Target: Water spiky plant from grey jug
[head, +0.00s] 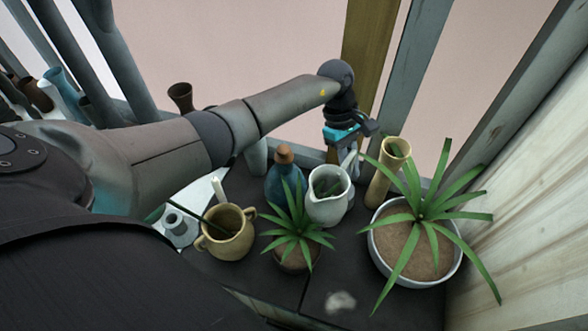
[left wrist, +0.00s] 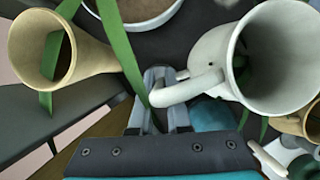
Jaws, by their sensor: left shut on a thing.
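The grey jug (head: 326,207) stands upright, or nearly so, among the pots in the head view. In the left wrist view the jug (left wrist: 225,40) shows its wide mouth and its handle. My left gripper (head: 352,160) reaches it from behind and is shut on the jug's handle; its fingers also show in the left wrist view (left wrist: 160,98). A large spiky plant (head: 425,205) grows in a wide pale bowl to the jug's right. A smaller spiky plant (head: 297,225) stands in front of the jug. Whether the jug touches the table is unclear. My right gripper is not in view.
A blue bottle (head: 278,185) with a brown stopper stands left of the jug. A tan two-handled pot (head: 232,240) is further left. A tall tan vase (head: 380,190) stands close to the right. The dark table (head: 350,275) has bare room in front.

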